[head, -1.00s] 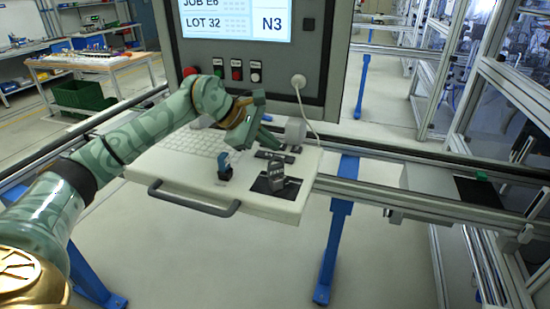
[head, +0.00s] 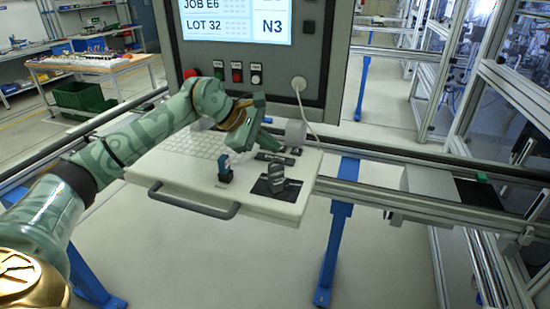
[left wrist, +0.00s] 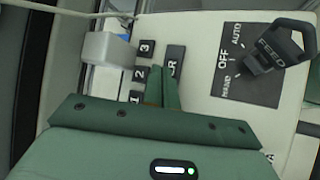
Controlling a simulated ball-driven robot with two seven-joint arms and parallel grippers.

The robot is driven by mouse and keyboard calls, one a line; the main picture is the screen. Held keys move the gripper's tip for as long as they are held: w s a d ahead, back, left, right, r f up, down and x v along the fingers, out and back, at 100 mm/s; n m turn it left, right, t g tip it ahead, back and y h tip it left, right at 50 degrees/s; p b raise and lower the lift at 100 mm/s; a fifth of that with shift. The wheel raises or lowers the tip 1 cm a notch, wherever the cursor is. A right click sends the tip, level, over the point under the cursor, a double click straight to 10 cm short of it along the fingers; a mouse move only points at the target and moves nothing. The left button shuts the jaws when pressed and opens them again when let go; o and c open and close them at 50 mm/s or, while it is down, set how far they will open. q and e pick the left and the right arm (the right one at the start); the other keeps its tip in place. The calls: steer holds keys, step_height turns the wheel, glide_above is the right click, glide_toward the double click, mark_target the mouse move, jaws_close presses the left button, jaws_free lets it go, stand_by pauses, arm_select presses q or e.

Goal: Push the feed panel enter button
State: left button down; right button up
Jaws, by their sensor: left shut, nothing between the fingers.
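The feed panel is a white tilted console (head: 240,199) below the screen. My left gripper (head: 266,152) is shut and empty, with its fingertips low over the console's small dark keypad (head: 288,159). In the left wrist view the fingers (left wrist: 163,80) are over or against the keys beside the "2" key (left wrist: 140,74) and a dark key ending in "LR" (left wrist: 174,62). The "1" and "3" keys also show. No enter label is readable; the fingers and gripper body hide part of the keypad. Contact cannot be told. My right gripper is not in view.
A FEED rotary switch (left wrist: 264,60) stands up beside the keypad. A grey block (left wrist: 108,48) sits at the keypad's far side. A small blue-topped part (head: 224,168) and a keyboard (head: 190,143) are on the console. A white cable (head: 305,112) hangs behind.

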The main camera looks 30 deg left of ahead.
mark_target(270, 158)
arm_select(q)
steer(key=shift+f, duration=0.15)
stand_by(0.7)
steer(key=shift+f, duration=0.25)
steer(key=shift+f+b, duration=0.5)
steer(key=shift+f, duration=0.05)
stand_by(0.6)
steer(key=shift+r, duration=0.1)
steer(key=shift+r+p, duration=0.8)
steer(key=shift+r, duration=0.05)
step_height(270, 158, up, 5)
steer(key=p, duration=0.4)
steer(key=shift+r, duration=0.1)
